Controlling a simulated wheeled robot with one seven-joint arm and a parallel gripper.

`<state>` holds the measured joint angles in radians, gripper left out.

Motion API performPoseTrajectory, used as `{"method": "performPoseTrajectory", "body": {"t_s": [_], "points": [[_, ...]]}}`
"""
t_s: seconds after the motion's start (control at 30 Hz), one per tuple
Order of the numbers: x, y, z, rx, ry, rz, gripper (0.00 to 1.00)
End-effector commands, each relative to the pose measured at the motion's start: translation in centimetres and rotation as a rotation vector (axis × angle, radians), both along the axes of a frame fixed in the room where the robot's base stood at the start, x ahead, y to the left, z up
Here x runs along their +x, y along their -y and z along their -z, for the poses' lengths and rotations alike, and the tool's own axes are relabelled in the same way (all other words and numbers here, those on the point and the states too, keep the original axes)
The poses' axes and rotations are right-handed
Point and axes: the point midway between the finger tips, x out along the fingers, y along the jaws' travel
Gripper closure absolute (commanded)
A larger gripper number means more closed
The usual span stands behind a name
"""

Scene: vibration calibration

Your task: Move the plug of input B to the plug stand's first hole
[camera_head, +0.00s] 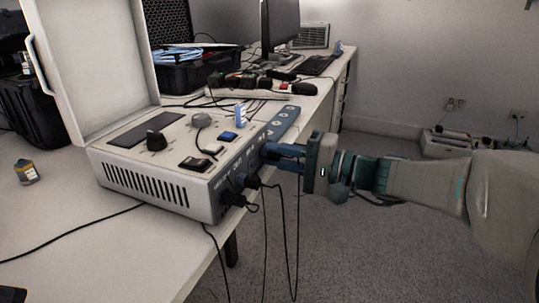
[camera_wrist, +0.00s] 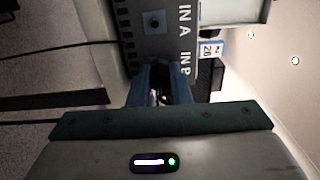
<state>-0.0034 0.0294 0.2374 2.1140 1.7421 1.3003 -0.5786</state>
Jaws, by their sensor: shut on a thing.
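My gripper (camera_head: 268,152) reaches in from the right to the front panel of the white calibration box (camera_head: 150,186). In the wrist view its blue fingers (camera_wrist: 160,78) are close together around a small dark thing, seemingly the plug of input B, near the "IN" labels. The fingers hide most of it, and I cannot tell whether it is still seated in the socket. A round socket (camera_wrist: 154,22) shows beside the "IN A" label. The blue-grey plug stand (camera_head: 283,121) with a row of holes lies along the box's far right side.
Black plugs (camera_head: 247,182) with hanging cables sit in the front panel, left of my gripper. The box's lid (camera_head: 92,62) stands open. Black bins, a monitor (camera_head: 279,24) and tools are farther back on the desk. Open floor (camera_head: 380,255) lies to the right.

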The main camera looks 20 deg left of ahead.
Motion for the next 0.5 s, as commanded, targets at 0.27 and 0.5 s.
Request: {"method": "performPoseTrajectory", "body": {"t_s": [0.27,0.5], "points": [[0.03,0.03,0.03,-0.002,0.019,0.001,1.00],[0.01,0.01,0.02,-0.012,0.154,0.000,1.00]]}}
